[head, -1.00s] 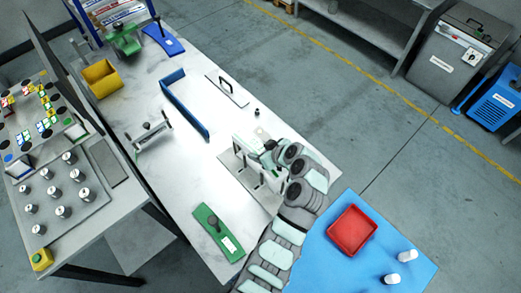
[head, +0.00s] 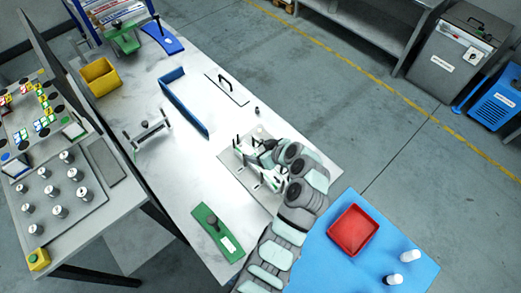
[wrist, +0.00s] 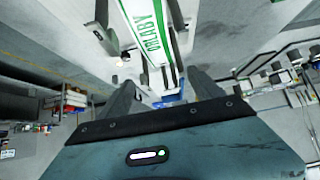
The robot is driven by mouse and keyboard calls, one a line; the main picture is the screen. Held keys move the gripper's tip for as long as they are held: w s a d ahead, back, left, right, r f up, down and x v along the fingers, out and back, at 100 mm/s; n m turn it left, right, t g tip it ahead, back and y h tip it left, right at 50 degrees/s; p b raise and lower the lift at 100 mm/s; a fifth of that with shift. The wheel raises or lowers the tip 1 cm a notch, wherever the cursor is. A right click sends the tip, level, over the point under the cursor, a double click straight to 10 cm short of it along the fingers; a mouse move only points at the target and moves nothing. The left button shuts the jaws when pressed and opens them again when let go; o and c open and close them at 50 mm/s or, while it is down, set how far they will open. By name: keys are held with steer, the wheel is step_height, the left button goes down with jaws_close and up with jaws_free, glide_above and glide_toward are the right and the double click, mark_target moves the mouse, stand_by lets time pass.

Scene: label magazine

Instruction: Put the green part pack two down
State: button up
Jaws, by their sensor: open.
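A white pack with green edging and green lettering (wrist: 146,30) stands out in the wrist view, at the top middle between dark upright guides. My gripper (wrist: 163,88) is open, with its two dark fingers below the pack in the picture, one to each side of its line. Nothing shows held between them. In the head view my gripper (head: 262,153) is over the grey base plate with black posts (head: 232,163) on the white table. My wrist hides much of that fixture there, so I cannot tell the order of any packs in it.
A green plate with a black knob (head: 212,222) lies left of my arm. A blue angled bar (head: 183,108), a yellow bin (head: 100,78) and a small stand (head: 148,131) are farther up the table. A red tray (head: 353,230) sits on the blue surface at right.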

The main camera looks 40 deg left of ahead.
steer(key=v, duration=1.3)
steer(key=shift+a+r, duration=0.25)
steer(key=shift+a, duration=0.1)
steer(key=shift+w, duration=0.1)
